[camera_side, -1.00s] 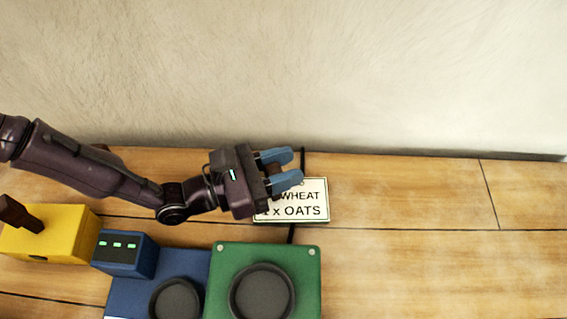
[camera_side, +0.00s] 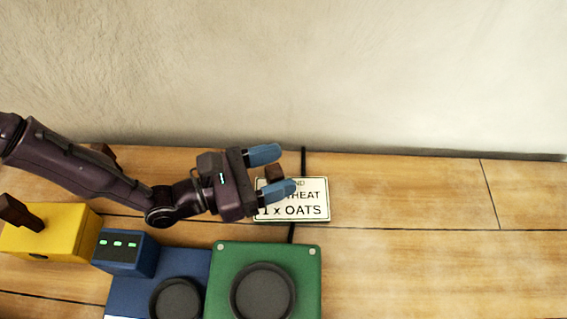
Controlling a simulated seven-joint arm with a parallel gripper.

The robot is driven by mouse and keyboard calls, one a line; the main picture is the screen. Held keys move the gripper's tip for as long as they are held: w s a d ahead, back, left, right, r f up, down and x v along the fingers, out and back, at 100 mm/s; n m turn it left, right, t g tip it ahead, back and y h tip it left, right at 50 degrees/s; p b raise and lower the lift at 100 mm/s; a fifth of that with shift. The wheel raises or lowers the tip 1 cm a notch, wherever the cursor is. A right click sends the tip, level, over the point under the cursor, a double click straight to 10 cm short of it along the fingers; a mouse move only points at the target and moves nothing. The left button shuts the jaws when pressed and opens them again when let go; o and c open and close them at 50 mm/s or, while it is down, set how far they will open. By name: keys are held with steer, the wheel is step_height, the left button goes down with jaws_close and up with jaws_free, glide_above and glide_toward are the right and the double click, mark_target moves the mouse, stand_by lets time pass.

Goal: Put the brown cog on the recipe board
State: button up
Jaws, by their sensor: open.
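The recipe board (camera_side: 321,202) is a white sign with black lettering, lying on the wooden bench in the middle. Part of its text, "1 x OATS", is readable, and its upper left is covered by my gripper.
A green box (camera_side: 308,285) with a round dark dish stands in front of the board. Left of it are a blue machine (camera_side: 125,255) with green lights and a yellow box (camera_side: 65,240) with a brown handle. A dark strap runs behind the board. The bench's right side is clear.

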steer(key=shift+v, duration=0.85)
step_height(320, 180, up, 7)
steer(key=shift+w+d, duration=0.1)
steer(key=shift+d, duration=0.05)
steer(key=s+a+r+m+g+y, duration=0.1)
steer(key=s+a+r+m+g, duration=0.25)
steer(key=a+r+m, duration=0.35)
steer(key=s+a+r+m+g+y, duration=0.1)
steer(key=s+a+r+m+g, duration=0.3)
steer(key=r+m, duration=0.5)
steer(key=s+a+r+m+t+y, duration=0.1)
steer(key=a+y, duration=0.4)
steer(key=a, duration=0.6)
steer(key=s+a+r+m+t+y, duration=0.2)
steer(key=s+a+m+t+y, duration=0.1)
steer(key=a, duration=0.8)
steer(key=s+a+r+m+t+y, duration=0.1)
steer(key=s+a+y, duration=0.4)
steer(key=a, duration=0.6)
steer(key=shift+s+r+m+t+y, duration=0.15)
steer(key=shift+s+m+t+y, duration=0.1)
steer(key=shift+m+t+y, duration=0.45)
